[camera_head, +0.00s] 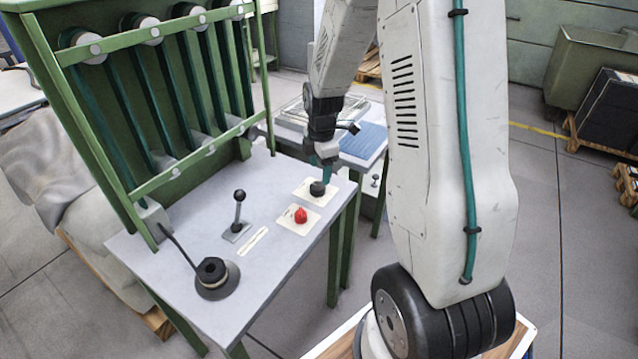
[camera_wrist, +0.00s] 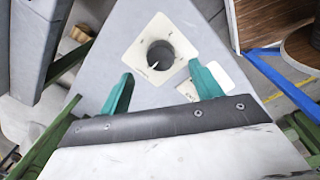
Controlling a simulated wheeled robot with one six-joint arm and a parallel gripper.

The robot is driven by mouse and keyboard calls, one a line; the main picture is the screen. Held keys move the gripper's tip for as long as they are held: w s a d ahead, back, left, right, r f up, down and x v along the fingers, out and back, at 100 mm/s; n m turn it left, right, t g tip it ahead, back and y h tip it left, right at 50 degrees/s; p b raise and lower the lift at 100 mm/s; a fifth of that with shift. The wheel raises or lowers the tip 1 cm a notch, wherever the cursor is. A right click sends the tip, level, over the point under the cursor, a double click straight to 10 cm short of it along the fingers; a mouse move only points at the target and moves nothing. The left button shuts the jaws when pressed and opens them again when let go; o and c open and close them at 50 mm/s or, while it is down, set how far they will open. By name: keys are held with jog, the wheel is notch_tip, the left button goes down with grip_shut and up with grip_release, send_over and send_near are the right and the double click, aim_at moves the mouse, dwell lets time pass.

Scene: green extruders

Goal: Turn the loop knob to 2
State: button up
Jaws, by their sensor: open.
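A round black knob (camera_head: 317,188) sits on a cream plate (camera_head: 303,188) near the right end of the grey table. I cannot read its label clearly, so I cannot confirm it is the loop knob. In the wrist view the knob (camera_wrist: 160,55) shows a pale mark at its lower left, and its plate (camera_wrist: 143,33) carries small markings too small to read. My gripper (camera_head: 326,174) is just above the knob in the head view. In the wrist view its two teal fingers (camera_wrist: 162,84) are spread apart and empty, with the knob ahead of the gap between them.
A red knob (camera_head: 300,215) on its own cream plate is close beside the black knob. A black lever (camera_head: 238,209) and a dark round base with a handle (camera_head: 213,274) stand farther left. The green frame (camera_head: 165,182) rises along the table's back.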

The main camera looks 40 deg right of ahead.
aim_at(319, 185)
jog(key=f, duration=0.6)
jog(key=shift+w+f, duration=0.1)
jog(key=shift+w, duration=0.1)
jog(key=c, duration=1)
